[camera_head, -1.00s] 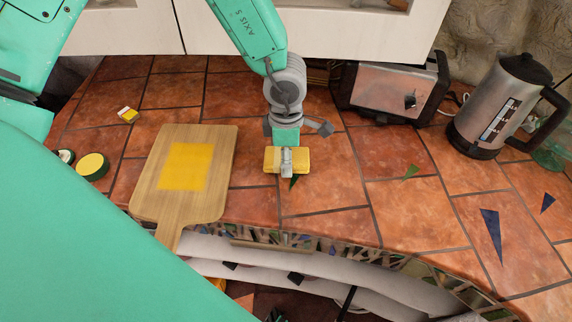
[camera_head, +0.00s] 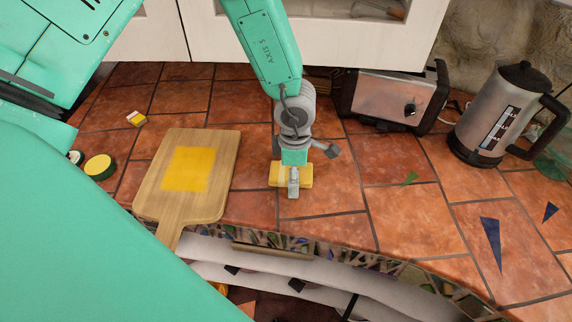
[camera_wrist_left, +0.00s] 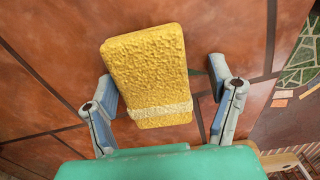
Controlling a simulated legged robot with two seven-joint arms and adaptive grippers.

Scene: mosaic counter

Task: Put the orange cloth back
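No clear orange cloth shows. A flat yellow-orange square patch (camera_head: 188,168) lies on the wooden cutting board (camera_head: 213,206); I cannot tell if it is a cloth or a stain. My left gripper (camera_head: 293,182) is low over the counter at a yellow sponge-like block (camera_head: 277,174) right of the board. In the wrist view, the block (camera_wrist_left: 146,70) has a rough face and a pale band. It lies between the fingers of the left gripper (camera_wrist_left: 163,90), close to the left finger and apart from the right one. The gripper looks open. My right gripper is not in view.
A toaster (camera_head: 388,97) and a kettle (camera_head: 500,110) stand at the back right. The counter's mosaic edge (camera_head: 330,250) is in front.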

